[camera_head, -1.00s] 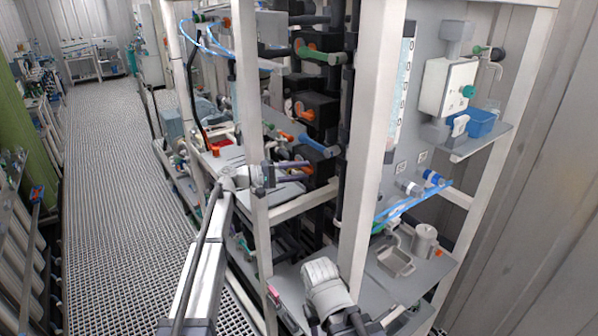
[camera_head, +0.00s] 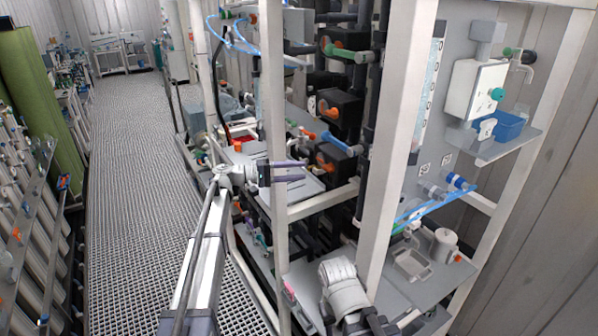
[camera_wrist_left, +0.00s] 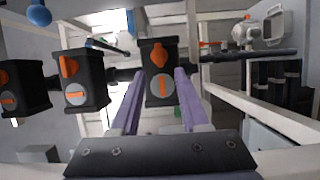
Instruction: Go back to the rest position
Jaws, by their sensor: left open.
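My left gripper (camera_head: 290,171) is open, its two purple fingers pointing right into the rack beside a white upright post. In the left wrist view its fingers (camera_wrist_left: 158,100) stand apart, with a black valve block with orange handles (camera_wrist_left: 158,70) showing between and beyond them. Nothing is held between the fingers. My right arm shows at the bottom of the head view as a grey and white link; its fingertips are not visible.
White frame posts (camera_head: 398,140) stand close to my left arm. Black valve blocks (camera_head: 340,112) sit inside the rack. The grating walkway (camera_head: 130,200) at left is clear.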

